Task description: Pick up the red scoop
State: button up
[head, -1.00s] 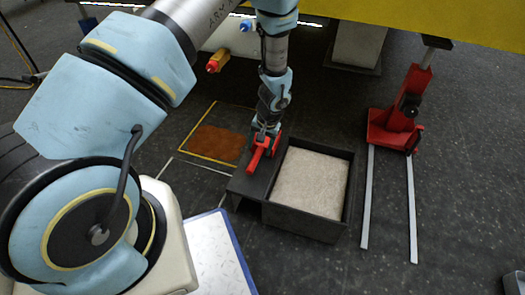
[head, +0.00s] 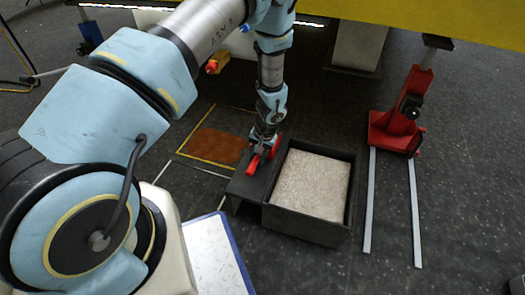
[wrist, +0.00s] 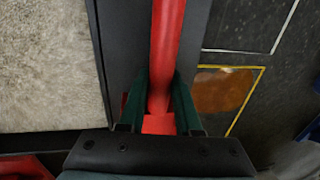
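The red scoop (head: 256,163) rests on a dark ledge beside the grey-filled bin. In the wrist view its long red handle (wrist: 166,50) runs up the picture from between my fingers. My gripper (head: 262,147) points down at the scoop. In the wrist view the two dark green fingers of my gripper (wrist: 161,95) lie along both sides of the handle, with no clear gap, so it looks shut on it. The scoop's lower end is mostly hidden by the fingers and palm.
A black bin (head: 305,226) full of pale granular material stands right of the ledge (head: 243,190). A yellow-outlined floor patch with brown material (head: 216,146) lies to the left. A red jack (head: 398,125) stands at right. A yellow boom (head: 400,22) spans overhead.

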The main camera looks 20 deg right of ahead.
grip_shut()
jog(key=shift+r, duration=0.1)
dwell(0.3)
